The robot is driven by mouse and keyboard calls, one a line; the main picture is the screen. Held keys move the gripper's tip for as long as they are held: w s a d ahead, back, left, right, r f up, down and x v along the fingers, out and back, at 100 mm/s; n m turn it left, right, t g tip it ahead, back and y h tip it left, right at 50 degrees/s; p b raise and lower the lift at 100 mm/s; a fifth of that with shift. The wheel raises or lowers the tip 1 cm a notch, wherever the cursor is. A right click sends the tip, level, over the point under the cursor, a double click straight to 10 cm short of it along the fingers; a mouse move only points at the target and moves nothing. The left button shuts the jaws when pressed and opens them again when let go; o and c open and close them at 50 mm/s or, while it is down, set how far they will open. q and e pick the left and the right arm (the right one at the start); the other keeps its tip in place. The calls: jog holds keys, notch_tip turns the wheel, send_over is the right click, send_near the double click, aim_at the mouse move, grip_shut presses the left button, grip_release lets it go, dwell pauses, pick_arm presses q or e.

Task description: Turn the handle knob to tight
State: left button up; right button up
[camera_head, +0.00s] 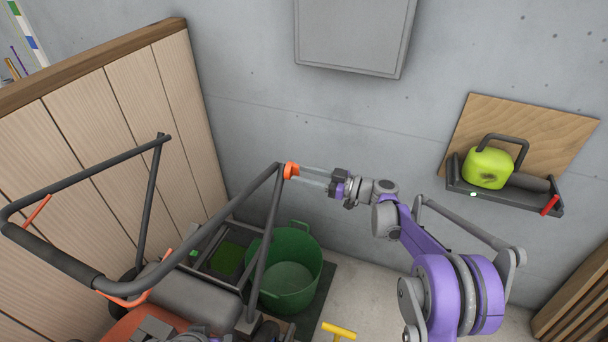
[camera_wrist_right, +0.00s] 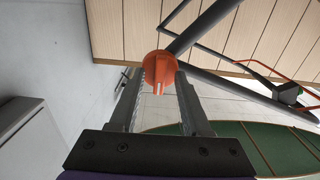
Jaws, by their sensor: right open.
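The orange handle knob (camera_head: 291,171) sits at the bend of the dark tubular handle (camera_head: 266,215) of a mower-like machine. In the right wrist view the knob (camera_wrist_right: 159,68) is round, with a pale mark on the side toward me. My right gripper (camera_head: 303,175) is open, its two fingers reaching to the knob from the right. In the wrist view the fingers lie on either side of the knob. I cannot tell whether they touch it.
A green bucket (camera_head: 290,270) stands below the handle. A wooden plank partition (camera_head: 110,120) is behind it at left. A grey wall box (camera_head: 350,35) hangs above.

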jog(key=v, duration=1)
jog(key=shift+s+d+b, duration=0.15)
jog(key=shift+d+b, duration=0.1)
jog(key=shift+b, duration=0.2)
jog(key=s+a+m+g+h+p, duration=0.1)
jog(key=s+a+m+h, duration=0.2)
jog(key=s, duration=0.4)
jog(key=s+a+m+g+h+p, duration=0.1)
jog(key=s+m+h, duration=0.25)
jog(key=s, duration=0.45)
jog(key=s+d+f+m+h, duration=0.1)
jog(key=s+d+m+h, duration=0.1)
jog(key=s, duration=0.4)
jog(key=s+d+f+m+h+p, duration=0.1)
jog(key=s+d+f+m+h, duration=0.1)
jog(key=s+d+h, duration=0.2)
jog(key=s+d+f+m+h, duration=0.2)
jog(key=s+d+m+h, duration=0.1)
jog(key=s, duration=0.6)
jog(key=shift+s+d+t+h+p, duration=0.3)
jog(key=shift+s+d+h+p, duration=0.1)
jog(key=shift+h, duration=0.15)
jog(key=shift+f, duration=0.1)
